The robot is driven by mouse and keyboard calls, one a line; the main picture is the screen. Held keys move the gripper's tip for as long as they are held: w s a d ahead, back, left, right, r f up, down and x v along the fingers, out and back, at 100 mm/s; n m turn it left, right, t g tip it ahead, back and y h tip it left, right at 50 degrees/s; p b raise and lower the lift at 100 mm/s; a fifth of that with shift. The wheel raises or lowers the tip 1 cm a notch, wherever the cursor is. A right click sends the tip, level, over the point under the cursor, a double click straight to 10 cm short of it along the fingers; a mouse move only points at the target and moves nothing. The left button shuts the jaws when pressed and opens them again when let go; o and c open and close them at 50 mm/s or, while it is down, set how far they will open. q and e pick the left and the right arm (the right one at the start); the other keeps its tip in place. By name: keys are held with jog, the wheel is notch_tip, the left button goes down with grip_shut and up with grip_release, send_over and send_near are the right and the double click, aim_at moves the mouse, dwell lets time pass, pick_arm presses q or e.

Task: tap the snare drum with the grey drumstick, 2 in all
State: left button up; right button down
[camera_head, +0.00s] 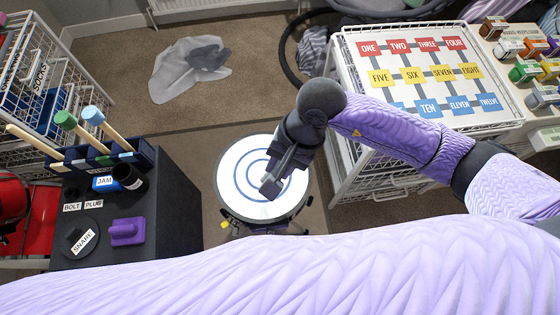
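The snare drum (234,181) stands on the floor in the middle, with a white head marked with blue rings. My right gripper (271,187) is dark grey and hangs over the right part of the drum head. I cannot tell whether its fingers are apart, whether it holds anything, or whether it touches the head. No grey drumstick can be made out clearly. Sticks with a green head (66,120) and a blue head (93,115) lean in a dark rack (146,156) at left, beside a pale stick (30,138). My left gripper is not in view.
A black stand (178,215) at left bears the rack, a purple block (127,231), a black cup (131,178) and a "SNARE" label (84,241). A white wire cart (352,165) with word cards is at right. Crumpled cloth (188,68) lies on the floor behind.

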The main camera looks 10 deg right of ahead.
notch_tip(320, 180, up, 6)
jog(key=p, duration=0.4)
jog(key=shift+r, duration=0.1)
jog(key=shift+w+d, duration=0.1)
